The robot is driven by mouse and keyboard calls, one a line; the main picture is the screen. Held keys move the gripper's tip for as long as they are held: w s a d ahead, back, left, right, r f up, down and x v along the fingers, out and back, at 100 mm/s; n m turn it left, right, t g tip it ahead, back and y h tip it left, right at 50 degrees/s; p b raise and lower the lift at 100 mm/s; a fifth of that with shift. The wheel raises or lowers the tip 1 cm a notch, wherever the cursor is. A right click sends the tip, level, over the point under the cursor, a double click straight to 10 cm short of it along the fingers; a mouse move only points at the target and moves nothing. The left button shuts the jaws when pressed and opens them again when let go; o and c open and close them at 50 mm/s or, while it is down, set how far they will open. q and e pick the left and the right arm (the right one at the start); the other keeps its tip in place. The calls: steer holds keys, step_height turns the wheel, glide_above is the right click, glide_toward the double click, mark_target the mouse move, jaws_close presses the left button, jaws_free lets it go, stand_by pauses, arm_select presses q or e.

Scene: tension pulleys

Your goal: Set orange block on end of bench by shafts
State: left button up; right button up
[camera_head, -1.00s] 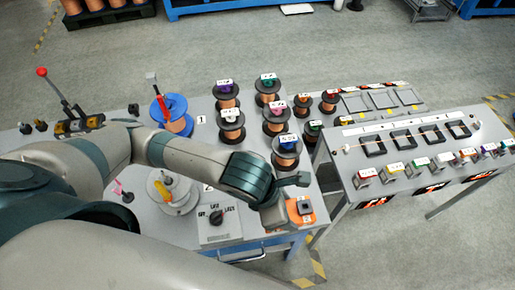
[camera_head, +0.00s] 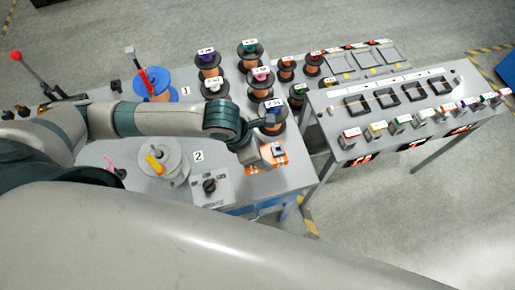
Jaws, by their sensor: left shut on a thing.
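The orange block (camera_head: 277,165), with a grey top piece, is at the right front part of the grey bench (camera_head: 228,115). My left gripper (camera_head: 256,151) reaches over the bench from the left and is shut on the block. The fingers are partly hidden, and I cannot tell whether the block touches the bench top. At the left are a blue reel (camera_head: 152,84) by label 1 and a grey reel (camera_head: 161,165) by label 2; any shafts under them are hidden. My right gripper is not in view.
Several copper spools (camera_head: 208,63) stand behind the block, one close to it. A knob box (camera_head: 210,188) is at its front left. A second table (camera_head: 340,112) with small labelled blocks is to the right. A red-knobbed lever (camera_head: 28,72) stands far left.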

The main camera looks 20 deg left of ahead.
arm_select(q)
steer(key=shift+w+a+f+p, duration=0.3)
steer(key=shift+w+a+f, duration=0.7)
steer(key=shift+w, duration=0.2)
step_height(320, 180, down, 3)
steer(key=shift+f+p, duration=0.15)
steer(key=shift+p, duration=0.65)
steer(key=shift+f, duration=0.3)
steer(key=o, duration=1.4)
steer(key=b+v, duration=0.2)
steer(key=v, duration=1)
steer(key=shift+b, duration=0.3)
